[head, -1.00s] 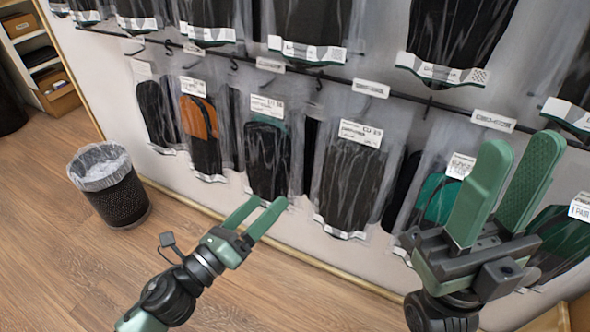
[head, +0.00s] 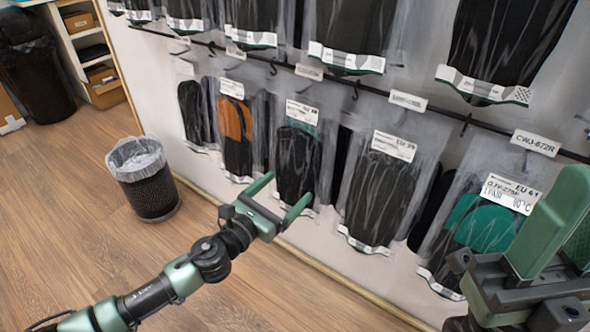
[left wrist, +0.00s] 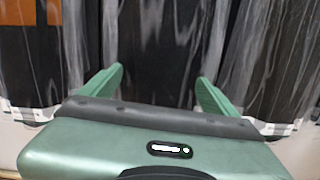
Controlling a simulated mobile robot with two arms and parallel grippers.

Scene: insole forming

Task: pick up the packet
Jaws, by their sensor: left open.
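Clear packets with dark insoles hang in a row on the wall; the pictures do not show which one the task names. My left gripper (head: 289,188) is open at the lower part of a packet with a black and teal insole (head: 296,155). In the left wrist view its open fingers (left wrist: 160,88) stand either side of this dark packet (left wrist: 155,45), with nothing visibly gripped. Whether they touch it I cannot tell. My right gripper (head: 568,225) is at the right edge, partly cut off, its fingers apart.
An orange and black packet (head: 235,130) hangs to the left, a plain black one (head: 380,190) and a green one (head: 482,222) to the right. A dark rail (head: 390,97) with hooks and labels runs above. A lined bin (head: 148,190) stands on the wooden floor.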

